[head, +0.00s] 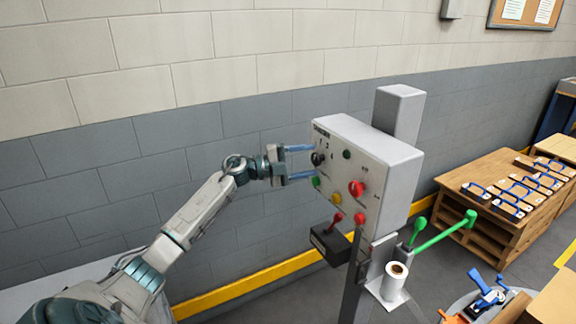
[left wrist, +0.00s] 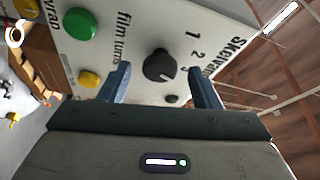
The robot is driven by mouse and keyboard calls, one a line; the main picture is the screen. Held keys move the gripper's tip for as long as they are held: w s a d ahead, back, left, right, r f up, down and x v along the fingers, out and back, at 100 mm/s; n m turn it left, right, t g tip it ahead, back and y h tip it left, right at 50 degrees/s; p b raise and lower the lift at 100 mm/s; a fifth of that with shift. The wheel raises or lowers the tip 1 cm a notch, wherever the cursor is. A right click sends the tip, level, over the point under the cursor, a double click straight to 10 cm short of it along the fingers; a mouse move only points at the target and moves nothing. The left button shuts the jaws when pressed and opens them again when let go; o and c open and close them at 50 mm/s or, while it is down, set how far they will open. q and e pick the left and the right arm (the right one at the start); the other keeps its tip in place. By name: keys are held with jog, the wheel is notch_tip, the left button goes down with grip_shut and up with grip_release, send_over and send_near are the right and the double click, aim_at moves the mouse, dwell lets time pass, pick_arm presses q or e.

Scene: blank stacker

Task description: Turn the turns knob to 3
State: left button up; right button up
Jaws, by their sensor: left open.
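The turns knob (head: 317,158) is black and sits on the front of a white control box (head: 345,180). In the left wrist view the knob (left wrist: 158,65) stands beside the printed words "film turns", with the numbers 1 and 2 readable near it. Other numbers are partly hidden by a finger. A small pale mark shows on the knob's lower right, but its exact setting is unclear. My left gripper (head: 311,162) is open, facing the panel, with its two blue fingers (left wrist: 160,72) on either side of the knob, apart from it. My right gripper is out of view.
Green (head: 316,183) and yellow (head: 337,199) buttons and a red knob (head: 356,188) share the panel. Below are red-tipped levers, a dark box (head: 330,244) and a white roll (head: 396,272). Green-ended bars (head: 443,235) stick out right. A wooden bench (head: 500,200) stands behind.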

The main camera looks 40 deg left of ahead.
pick_arm(q)
jog(key=b+v, duration=0.3)
jog(key=v, duration=0.6)
jog(key=shift+s+a+b, duration=0.2)
jog(key=shift+a+b, duration=0.05)
jog(key=shift+b, duration=0.15)
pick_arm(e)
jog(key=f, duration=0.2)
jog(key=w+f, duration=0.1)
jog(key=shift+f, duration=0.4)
pick_arm(q)
jog(key=shift+f, duration=0.1)
